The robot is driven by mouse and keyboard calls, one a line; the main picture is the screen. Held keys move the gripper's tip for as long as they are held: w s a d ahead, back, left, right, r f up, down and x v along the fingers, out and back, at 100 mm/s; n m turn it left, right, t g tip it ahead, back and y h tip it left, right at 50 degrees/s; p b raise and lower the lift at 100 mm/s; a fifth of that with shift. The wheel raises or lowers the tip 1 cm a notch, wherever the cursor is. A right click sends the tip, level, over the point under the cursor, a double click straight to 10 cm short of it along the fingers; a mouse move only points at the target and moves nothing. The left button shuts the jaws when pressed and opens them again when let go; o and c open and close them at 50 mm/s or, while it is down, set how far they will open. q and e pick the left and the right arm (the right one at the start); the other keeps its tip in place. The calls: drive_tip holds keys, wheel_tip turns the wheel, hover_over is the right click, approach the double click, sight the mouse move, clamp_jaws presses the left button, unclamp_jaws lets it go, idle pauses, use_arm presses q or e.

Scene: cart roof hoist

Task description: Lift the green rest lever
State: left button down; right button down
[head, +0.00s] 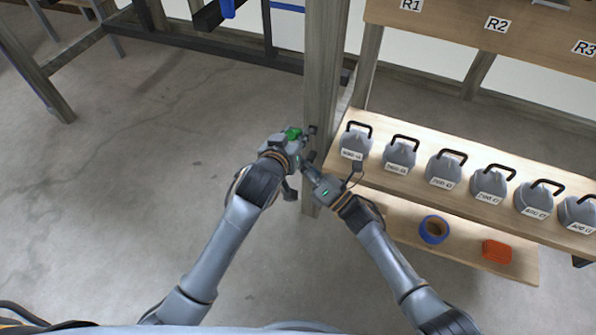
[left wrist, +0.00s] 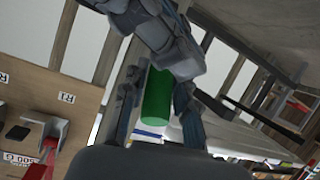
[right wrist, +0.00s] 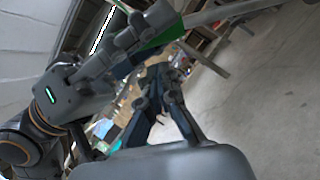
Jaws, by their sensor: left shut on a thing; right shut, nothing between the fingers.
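The green rest lever (head: 293,133) shows as a small green patch beside the wooden post. In the left wrist view it is a green cylinder (left wrist: 157,97) between the two fingers. My left gripper (head: 304,138) is shut on it. In the right wrist view a green strip (right wrist: 163,38) shows at the left gripper's fingers. My right gripper (head: 308,162) is just below and to the right of the left one, close to the post. Its fingers (right wrist: 163,72) are shut and empty. The grippers hide the lever's mount.
The wooden post (head: 325,75) stands right by both grippers. To the right, a shelf (head: 455,208) holds several grey weights with black handles. The concrete floor (head: 150,170) on the left is clear.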

use_arm(q)
drive_tip(key=shift+f, duration=0.1)
use_arm(e)
drive_tip(key=shift+w+d+r, duration=0.25)
drive_tip(key=shift+w+r, duration=0.15)
drive_tip(key=shift+r, duration=0.15)
use_arm(q)
drive_tip(key=shift+f, duration=0.15)
use_arm(e)
drive_tip(key=shift+w+d+r, duration=0.2)
drive_tip(key=shift+w+r, duration=0.2)
drive_tip(key=shift+r, duration=0.1)
drive_tip(key=shift+w+d+r, duration=0.2)
drive_tip(key=shift+w+r, duration=0.15)
drive_tip(key=shift+r, duration=0.15)
use_arm(q)
drive_tip(key=c, duration=1)
unclamp_jaws()
drive_tip(key=shift+s, duration=0.1)
use_arm(e)
drive_tip(key=shift+s, duration=0.1)
use_arm(q)
drive_tip(key=shift+d, duration=0.1)
use_arm(e)
drive_tip(key=shift+f, duration=0.1)
